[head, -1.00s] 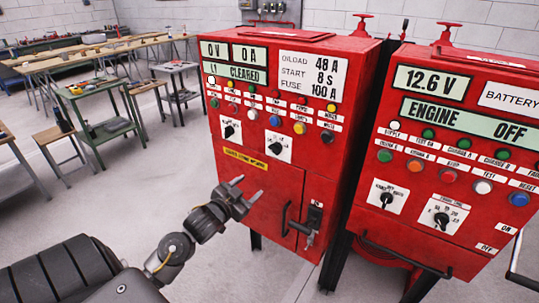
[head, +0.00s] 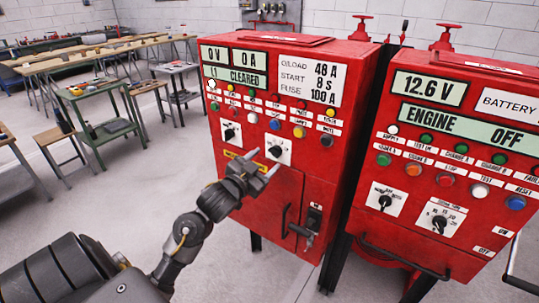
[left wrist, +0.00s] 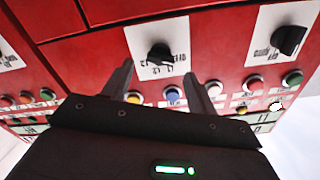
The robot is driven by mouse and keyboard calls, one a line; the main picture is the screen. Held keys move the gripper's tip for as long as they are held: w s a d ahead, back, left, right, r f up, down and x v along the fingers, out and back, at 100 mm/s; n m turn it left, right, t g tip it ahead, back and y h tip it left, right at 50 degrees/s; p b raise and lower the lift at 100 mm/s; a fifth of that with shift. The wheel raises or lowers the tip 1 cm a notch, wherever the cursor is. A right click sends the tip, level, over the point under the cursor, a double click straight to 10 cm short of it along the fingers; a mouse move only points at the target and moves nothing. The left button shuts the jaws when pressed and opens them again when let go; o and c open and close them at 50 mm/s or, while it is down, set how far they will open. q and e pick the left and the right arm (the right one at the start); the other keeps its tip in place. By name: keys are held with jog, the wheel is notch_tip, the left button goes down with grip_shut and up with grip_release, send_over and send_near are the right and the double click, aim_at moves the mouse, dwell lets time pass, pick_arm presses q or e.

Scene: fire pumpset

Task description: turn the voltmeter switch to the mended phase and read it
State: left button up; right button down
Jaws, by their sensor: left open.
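The left red cabinet carries two black rotary knobs on white plates. The right one (head: 277,149) has several marked positions and looks like the voltmeter switch; it also shows upside down in the left wrist view (left wrist: 160,53). The other knob (head: 229,133) is to its left. My left gripper (head: 262,163) is open and empty, just below and left of the right knob in the head view. In the left wrist view its fingertips (left wrist: 158,72) straddle the line to that knob, apparently without touching it. The meter display (head: 213,54) reads 0 V, above "L1 CLEARED" (head: 234,76).
Coloured buttons and lamps (head: 275,122) sit above the knobs. A lever handle (head: 305,230) sticks out low on this cabinet. A second red cabinet (head: 430,180) stands close on the right, showing 12.6 V and "ENGINE OFF".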

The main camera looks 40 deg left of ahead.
aim_at(273, 155)
pick_arm(q)
jog(key=shift+w+a, duration=0.1)
jog(key=shift+w, duration=1.5)
jog(key=c, duration=1)
jog(key=shift+m, duration=0.3)
jog(key=m, duration=0.3)
jog(key=shift+f, duration=0.1)
jog(key=m+b, duration=0.2)
jog(key=m, duration=0.3)
